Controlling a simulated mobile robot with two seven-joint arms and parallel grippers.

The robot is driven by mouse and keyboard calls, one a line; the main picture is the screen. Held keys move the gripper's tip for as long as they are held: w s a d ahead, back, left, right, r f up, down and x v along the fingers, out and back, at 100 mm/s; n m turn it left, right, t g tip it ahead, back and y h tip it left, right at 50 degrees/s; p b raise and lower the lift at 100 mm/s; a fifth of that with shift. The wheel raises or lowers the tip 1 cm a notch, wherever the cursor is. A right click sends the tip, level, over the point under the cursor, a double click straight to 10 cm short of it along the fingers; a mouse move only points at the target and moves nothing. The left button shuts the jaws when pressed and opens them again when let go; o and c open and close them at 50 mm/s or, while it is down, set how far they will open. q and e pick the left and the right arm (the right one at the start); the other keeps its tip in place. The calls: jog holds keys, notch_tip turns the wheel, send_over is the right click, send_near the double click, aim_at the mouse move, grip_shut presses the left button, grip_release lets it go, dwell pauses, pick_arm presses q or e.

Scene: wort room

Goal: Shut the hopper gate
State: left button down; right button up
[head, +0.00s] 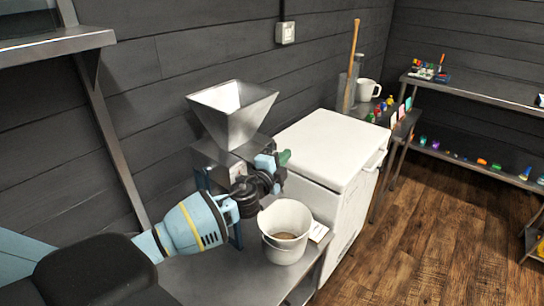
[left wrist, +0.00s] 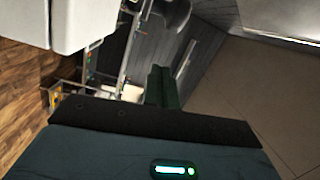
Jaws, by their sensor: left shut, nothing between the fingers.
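The steel hopper (head: 233,112) stands open-topped on the mill by the wall in the head view. My left gripper (head: 284,157) is at the mill, just below and right of the hopper. Its arm comes in from the lower left. Its green fingers are shut together with nothing between them; they also show in the left wrist view (left wrist: 164,87). The hopper gate cannot be made out clearly; my gripper and wrist cover much of the mill front, and I cannot tell whether they touch the gate. My right gripper is not in view.
A white bucket (head: 285,251) with brownish material inside stands on the bench (head: 205,278) below the mill. A white chest (head: 325,150) stands to the right. A jug (head: 367,90) and shelves (head: 470,166) with small items are farther back. The wooden floor is clear.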

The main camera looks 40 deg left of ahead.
aim_at(261, 150)
pick_arm(q)
jog(key=a, duration=0.3)
jog(key=shift+s+a+f, duration=0.35)
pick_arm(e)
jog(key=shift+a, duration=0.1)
pick_arm(q)
jog(key=a, duration=0.1)
jog(key=a+b, duration=0.1)
jog(key=a, duration=0.1)
jog(key=shift+w+a+f, duration=0.1)
jog(key=shift+a+f, duration=0.2)
jog(key=shift+a+r, duration=0.1)
jog(key=shift+a, duration=0.25)
jog(key=shift+r, duration=0.25)
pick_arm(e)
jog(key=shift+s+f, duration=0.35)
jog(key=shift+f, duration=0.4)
pick_arm(q)
jog(key=shift+a, duration=0.1)
